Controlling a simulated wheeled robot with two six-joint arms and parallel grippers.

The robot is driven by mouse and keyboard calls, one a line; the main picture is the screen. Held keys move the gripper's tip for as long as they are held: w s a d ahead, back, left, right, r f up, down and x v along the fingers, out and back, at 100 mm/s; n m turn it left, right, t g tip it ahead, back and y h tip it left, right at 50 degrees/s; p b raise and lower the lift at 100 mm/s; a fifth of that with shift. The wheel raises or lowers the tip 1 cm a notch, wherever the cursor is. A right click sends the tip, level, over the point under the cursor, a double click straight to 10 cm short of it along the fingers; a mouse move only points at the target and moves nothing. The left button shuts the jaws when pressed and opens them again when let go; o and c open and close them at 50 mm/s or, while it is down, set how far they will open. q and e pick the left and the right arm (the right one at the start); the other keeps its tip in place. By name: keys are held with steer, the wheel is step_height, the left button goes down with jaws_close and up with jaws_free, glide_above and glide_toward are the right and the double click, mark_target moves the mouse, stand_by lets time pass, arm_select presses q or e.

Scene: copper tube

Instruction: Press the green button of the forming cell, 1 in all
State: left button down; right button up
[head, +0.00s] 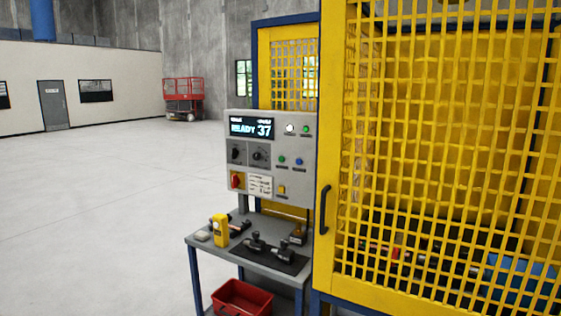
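The forming cell's grey control panel (233,180) stands left of the yellow mesh enclosure. Its display (251,128) reads "READY 37". A small green button or lamp (281,160) sits at the right middle of the panel, beside a blue one (299,161). Another small green one (305,128) sits higher, beside a white one (290,128). I cannot tell which of the green ones are buttons and which are lamps. Neither of my grippers is in view.
A grey table (215,250) below the panel carries a yellow device (220,230) and dark tools (265,248) on a black mat. A red bin (243,298) is underneath. The yellow mesh door (327,260) has a black handle (323,208). Open floor lies left.

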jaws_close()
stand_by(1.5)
